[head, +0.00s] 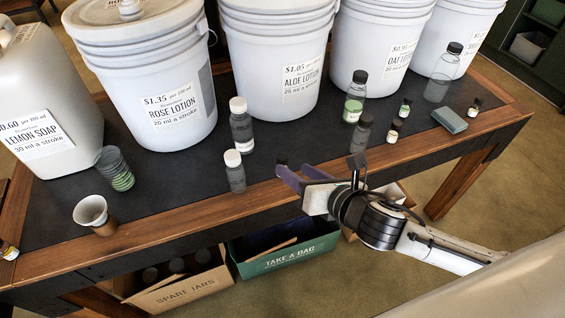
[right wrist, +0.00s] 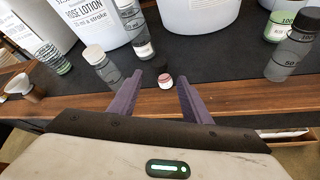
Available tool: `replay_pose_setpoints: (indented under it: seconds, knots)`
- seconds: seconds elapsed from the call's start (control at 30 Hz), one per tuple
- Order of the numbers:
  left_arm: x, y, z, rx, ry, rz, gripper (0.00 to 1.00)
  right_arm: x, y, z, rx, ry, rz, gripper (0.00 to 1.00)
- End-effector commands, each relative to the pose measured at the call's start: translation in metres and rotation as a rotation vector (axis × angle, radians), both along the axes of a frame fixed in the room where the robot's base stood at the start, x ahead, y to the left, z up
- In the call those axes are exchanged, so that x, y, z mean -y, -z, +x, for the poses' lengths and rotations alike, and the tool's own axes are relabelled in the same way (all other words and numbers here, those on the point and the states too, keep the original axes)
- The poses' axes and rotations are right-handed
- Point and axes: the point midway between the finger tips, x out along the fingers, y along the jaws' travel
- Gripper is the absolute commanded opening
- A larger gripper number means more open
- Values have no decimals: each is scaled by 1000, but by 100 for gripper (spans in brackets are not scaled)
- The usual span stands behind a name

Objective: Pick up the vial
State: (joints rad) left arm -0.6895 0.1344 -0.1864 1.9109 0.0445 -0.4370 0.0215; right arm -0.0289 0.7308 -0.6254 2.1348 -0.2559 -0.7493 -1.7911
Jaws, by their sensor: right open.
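My right gripper (head: 293,174) is at the table's front edge in the head view, with its purple fingers pointing at the table. In the right wrist view the gripper (right wrist: 160,80) is open, and a small vial (right wrist: 165,81) with a dark cap and reddish contents stands upright beyond and between the fingertips. I see no contact with it. In the head view only the dark cap of that vial (head: 282,159) shows; the gripper hides the rest. Other small dark-capped vials stand at the right (head: 393,132), (head: 404,109), (head: 474,107). My left gripper is out of view.
White-capped bottles (head: 239,125), (head: 234,171) stand left of the gripper. A dark-capped bottle (head: 360,133) stands to its right, near the arm. Large pump buckets (head: 277,65) line the back. A cup (head: 92,213) sits at the front left; boxes (head: 286,252) lie below the table (head: 190,218).

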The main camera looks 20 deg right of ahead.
Motion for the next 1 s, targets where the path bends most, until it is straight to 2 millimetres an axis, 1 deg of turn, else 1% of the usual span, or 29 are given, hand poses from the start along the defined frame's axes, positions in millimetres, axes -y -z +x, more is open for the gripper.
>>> replay_pose_setpoints:
  seconds: [0.03, 0.1, 0.23, 0.5, 0.73, 1.0]
  knots:
    - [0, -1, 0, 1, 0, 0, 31, 3, -5, 6, 47, -67, -109, 44]
    - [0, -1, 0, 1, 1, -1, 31, 4, -8, 11, 97, -140, -227, 44]
    - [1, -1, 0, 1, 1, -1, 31, 3, -10, 18, 148, -213, -341, 44]
    - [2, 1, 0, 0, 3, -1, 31, -7, 5, 52, 155, -224, -359, 44]
    - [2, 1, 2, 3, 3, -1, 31, -13, 13, 68, 154, -224, -356, 44]
    - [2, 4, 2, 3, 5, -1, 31, -23, 30, 100, 153, -224, -355, 44]
